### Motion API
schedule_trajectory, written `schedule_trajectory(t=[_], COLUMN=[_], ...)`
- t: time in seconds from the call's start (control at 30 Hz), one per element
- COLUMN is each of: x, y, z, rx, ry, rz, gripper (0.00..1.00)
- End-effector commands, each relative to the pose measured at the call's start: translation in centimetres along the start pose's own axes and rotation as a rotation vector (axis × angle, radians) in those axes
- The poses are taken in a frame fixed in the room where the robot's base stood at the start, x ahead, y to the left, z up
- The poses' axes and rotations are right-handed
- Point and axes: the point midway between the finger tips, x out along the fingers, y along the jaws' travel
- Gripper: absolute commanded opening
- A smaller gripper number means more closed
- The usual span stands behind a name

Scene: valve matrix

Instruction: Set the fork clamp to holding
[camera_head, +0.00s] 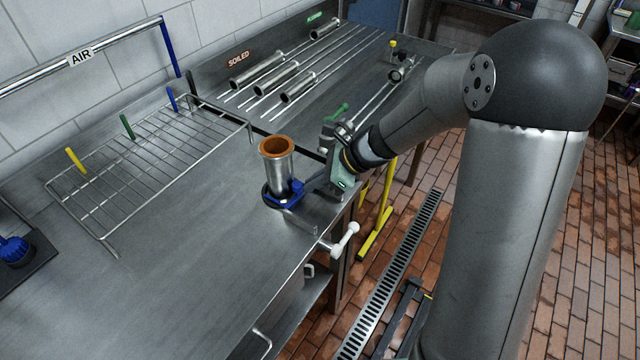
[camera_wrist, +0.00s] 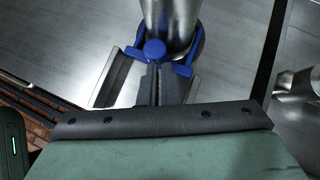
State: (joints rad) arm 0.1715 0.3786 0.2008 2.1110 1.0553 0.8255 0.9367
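The fork clamp (camera_head: 283,194) is blue and sits at the foot of an upright steel cylinder (camera_head: 278,165) with an orange-brown rim. In the wrist view its round blue knob (camera_wrist: 155,50) is in the middle, with a blue fork arm on each side (camera_wrist: 184,71) beside the cylinder (camera_wrist: 172,22). My gripper (camera_head: 304,190) reaches in from the right, low over the bench. In the wrist view its narrow dark fingers (camera_wrist: 155,72) are close together, with tips right at the knob. I cannot tell whether part of the clamp is between them.
A white-handled crank (camera_head: 340,243) sticks out at the bench's front edge. A green-handled fitting (camera_head: 336,116) stands just behind my gripper. A wire rack (camera_head: 150,150) with coloured tags lies to the left. Steel tubes (camera_head: 275,75) lie on the far bench.

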Motion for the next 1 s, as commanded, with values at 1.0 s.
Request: schedule_trajectory(t=[1.0], x=[-12.0], y=[0.6], z=[-2.5], rx=[-0.006], ry=[-0.002], rz=[0.003], gripper=[0.0])
